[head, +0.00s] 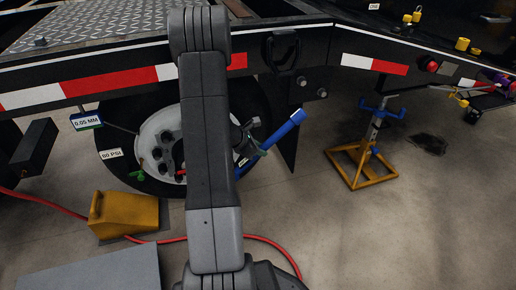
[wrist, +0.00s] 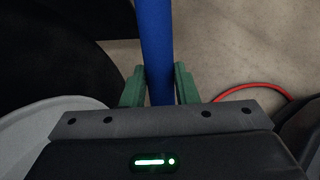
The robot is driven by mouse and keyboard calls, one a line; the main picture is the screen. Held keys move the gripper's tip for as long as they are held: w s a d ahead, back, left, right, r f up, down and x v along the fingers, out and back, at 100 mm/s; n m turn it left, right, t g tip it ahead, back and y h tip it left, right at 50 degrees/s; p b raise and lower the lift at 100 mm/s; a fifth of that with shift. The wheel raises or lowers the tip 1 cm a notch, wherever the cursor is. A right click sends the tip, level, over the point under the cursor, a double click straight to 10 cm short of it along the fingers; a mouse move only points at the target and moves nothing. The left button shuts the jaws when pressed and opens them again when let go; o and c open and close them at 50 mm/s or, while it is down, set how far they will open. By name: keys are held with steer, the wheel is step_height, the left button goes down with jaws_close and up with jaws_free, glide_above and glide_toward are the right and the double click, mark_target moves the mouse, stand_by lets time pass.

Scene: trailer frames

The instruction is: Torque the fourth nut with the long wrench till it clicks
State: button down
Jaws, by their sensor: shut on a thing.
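The long wrench has a blue handle (head: 283,131) that slants up to the right from the wheel. In the wrist view the blue handle (wrist: 156,50) runs between the green fingers of my gripper (wrist: 159,88), which is shut on it. In the head view my gripper (head: 254,148) is partly hidden behind my arm. The wheel has a pale hub (head: 150,132) with several dark nuts (head: 167,137) on its left side. The right part of the hub, the wrench's head and the nut it may sit on are hidden by my arm.
A yellow wheel chock (head: 125,214) stands before the tire. A red hose (head: 268,241) crosses the floor. A yellow jack stand with a blue top (head: 362,165) stands at right. The trailer's striped side rail (head: 110,79) runs above the wheel. Open floor lies at lower right.

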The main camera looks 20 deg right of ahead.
steer(key=shift+a, duration=0.1)
steer(key=shift+a+r+h+b, duration=0.35)
steer(key=shift+r+h+b, duration=0.05)
steer(key=shift+b, duration=0.1)
steer(key=shift+a+r+h+b, duration=0.35)
steer(key=shift+a+h+b, duration=0.05)
steer(key=shift+a+b, duration=0.15)
stand_by(0.5)
